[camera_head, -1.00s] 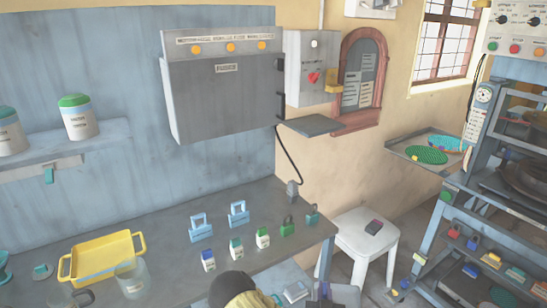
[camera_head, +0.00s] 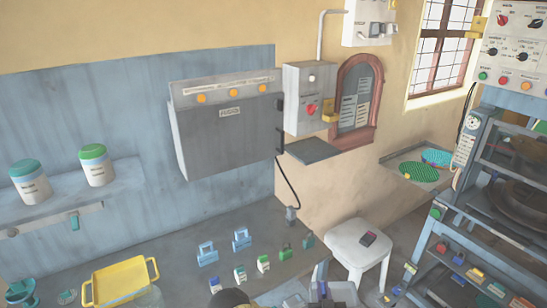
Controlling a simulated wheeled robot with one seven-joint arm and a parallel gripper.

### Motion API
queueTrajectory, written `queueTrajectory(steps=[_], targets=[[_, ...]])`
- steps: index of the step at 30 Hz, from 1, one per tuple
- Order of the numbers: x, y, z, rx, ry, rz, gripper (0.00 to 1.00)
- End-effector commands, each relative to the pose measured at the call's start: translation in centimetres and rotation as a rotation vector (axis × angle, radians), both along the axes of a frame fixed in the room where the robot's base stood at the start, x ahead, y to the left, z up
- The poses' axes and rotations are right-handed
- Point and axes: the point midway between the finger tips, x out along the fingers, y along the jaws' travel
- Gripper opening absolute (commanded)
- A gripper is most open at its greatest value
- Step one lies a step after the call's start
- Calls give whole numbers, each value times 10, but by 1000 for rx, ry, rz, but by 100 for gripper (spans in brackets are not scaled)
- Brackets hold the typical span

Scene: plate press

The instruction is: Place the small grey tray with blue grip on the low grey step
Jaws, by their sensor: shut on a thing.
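I cannot make out the small grey tray with blue grip for certain in the head view. A grey open container (camera_head: 345,290) is cut off at the bottom edge, and no blue grip can be told on it. No low grey step can be told for certain. A flat grey ledge (camera_head: 313,151) sticks out from the wall below the grey switch box. My gripper's fingers are not in view. A dark rounded shape at the bottom edge is too cut off to identify.
The grey bench holds a yellow tray (camera_head: 120,282), light blue lock-shaped pieces (camera_head: 207,253) and several small bottles and padlocks. A white stool (camera_head: 360,252) with a small dark block stands right of it. A blue rack (camera_head: 440,225) stands at the right.

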Motion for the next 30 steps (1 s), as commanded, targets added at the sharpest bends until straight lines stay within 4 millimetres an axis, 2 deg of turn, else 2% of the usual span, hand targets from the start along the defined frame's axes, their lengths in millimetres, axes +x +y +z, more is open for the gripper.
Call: queueTrajectory(steps=[11, 14, 22, 30], targets=[[-1, 0, -1, -1, -1, 2, 0], [-7, 1, -10, -1, 2, 3, 0], [-38, 1, -49, -1, 1, 3, 0], [-44, 0, -54, 0, -3, 1, 0]])
